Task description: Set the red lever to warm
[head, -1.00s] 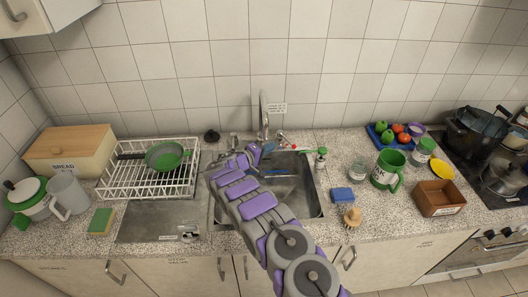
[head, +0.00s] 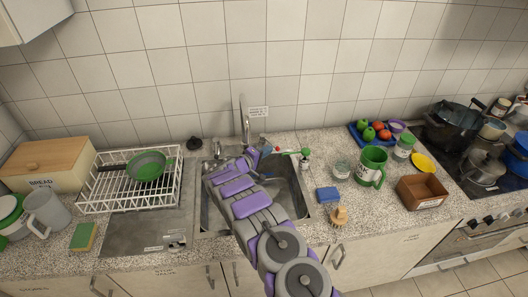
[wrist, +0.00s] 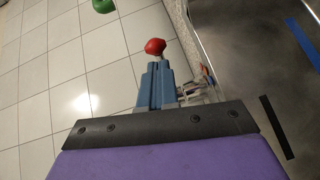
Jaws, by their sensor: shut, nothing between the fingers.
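The red lever shows as a small red knob (head: 277,148) at the back of the sink, right of the faucet (head: 246,124). In the wrist view its round red knob (wrist: 155,46) is just beyond my fingertips. My gripper (head: 257,153) is over the back of the sink, left of the knob. In the wrist view the blue-grey fingers of my gripper (wrist: 157,75) are together and empty. I cannot tell whether they touch the knob. A white label (head: 258,112) is on the wall behind the faucet, too small to read. The lever's stem is mostly hidden.
The sink (head: 290,190) lies below my arm. A dish rack (head: 105,190) is left; a blue sponge (head: 327,194) and green mug (head: 370,166) are right.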

